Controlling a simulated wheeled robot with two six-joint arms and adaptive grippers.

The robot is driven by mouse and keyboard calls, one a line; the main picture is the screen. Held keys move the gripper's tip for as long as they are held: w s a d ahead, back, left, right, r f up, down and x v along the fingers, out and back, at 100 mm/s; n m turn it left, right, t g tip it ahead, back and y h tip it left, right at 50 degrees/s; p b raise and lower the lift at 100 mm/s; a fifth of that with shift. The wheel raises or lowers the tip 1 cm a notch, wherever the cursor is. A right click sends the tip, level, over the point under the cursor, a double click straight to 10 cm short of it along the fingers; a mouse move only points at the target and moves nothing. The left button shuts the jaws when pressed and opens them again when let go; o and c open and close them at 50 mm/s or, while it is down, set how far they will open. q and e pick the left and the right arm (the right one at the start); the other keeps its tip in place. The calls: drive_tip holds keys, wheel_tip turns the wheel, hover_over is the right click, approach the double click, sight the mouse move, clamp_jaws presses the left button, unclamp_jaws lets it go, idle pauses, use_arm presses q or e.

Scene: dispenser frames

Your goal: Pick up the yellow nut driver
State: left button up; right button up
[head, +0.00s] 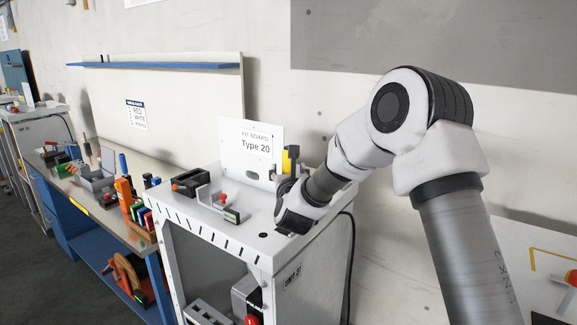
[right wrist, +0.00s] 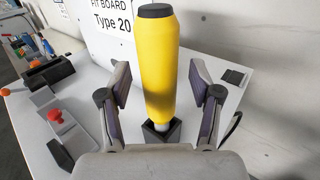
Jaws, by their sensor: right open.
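The yellow nut driver (right wrist: 160,65) stands upright in a small dark square holder (right wrist: 161,135) on the white cabinet top, in the right wrist view. It has a thick yellow handle with a black cap. In the head view the yellow handle (head: 285,162) shows just behind my right gripper, partly hidden. My right gripper (right wrist: 160,100) is open, with one finger on each side of the handle and a visible gap on both sides. In the head view the right gripper (head: 289,188) is mostly hidden by its own wrist. My left gripper is not in view.
A white board reading "Type 20" (head: 256,146) stands behind on the white cabinet (head: 240,238). A black tray (head: 190,182) and a grey bracket with a red knob (head: 222,199) sit left of the gripper. A workbench (head: 92,204) with several tools lies further left.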

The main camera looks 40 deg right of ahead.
drive_tip(key=shift+w+d+f, duration=0.25)
drive_tip(key=shift+w, duration=0.15)
drive_tip(key=shift+s+a+r, duration=0.25)
drive_tip(key=shift+s, duration=0.05)
drive_tip(key=c, duration=0.7)
clamp_jaws()
